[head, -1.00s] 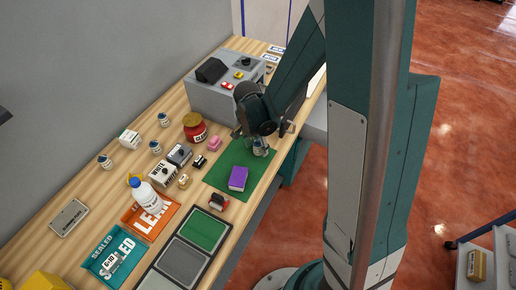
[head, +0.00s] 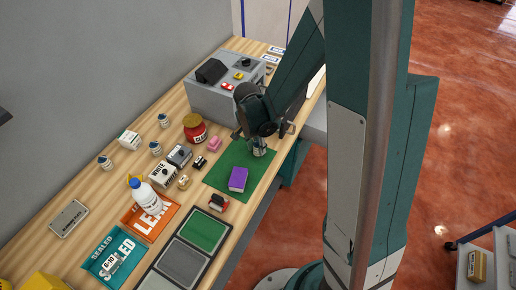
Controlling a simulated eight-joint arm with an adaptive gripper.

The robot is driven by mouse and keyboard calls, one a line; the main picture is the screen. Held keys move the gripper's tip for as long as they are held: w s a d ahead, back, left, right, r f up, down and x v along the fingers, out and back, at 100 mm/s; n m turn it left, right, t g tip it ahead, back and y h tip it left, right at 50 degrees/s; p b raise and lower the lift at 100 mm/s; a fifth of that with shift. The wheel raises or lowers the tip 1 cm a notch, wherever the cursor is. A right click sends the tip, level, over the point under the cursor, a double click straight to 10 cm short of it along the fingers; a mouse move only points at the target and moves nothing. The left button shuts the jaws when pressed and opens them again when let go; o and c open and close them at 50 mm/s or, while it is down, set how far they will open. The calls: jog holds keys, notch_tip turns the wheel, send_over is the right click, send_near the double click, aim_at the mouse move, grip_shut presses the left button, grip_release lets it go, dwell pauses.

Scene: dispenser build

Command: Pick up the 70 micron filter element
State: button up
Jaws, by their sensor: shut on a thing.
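My gripper (head: 259,144) is at the far right corner of the green mat (head: 222,183), pointing down. It is shut on a small pale cylinder (head: 259,152) that appears to stand at the mat. The fingers and wrist hide its upper part, and its label is too small to read, so I cannot confirm the 70 micron marking. I cannot tell whether its base touches the mat.
A purple block (head: 238,179) lies on the mat. A red jar (head: 195,130), a pink piece (head: 214,144) and a grey machine (head: 225,85) stand nearby. An orange tray (head: 150,218) and a teal tray (head: 115,252) lie toward the front left.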

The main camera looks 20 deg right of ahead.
jog(key=shift+r, duration=0.15)
jog(key=shift+r+p, duration=0.85)
jog(key=shift+r, duration=4.05)
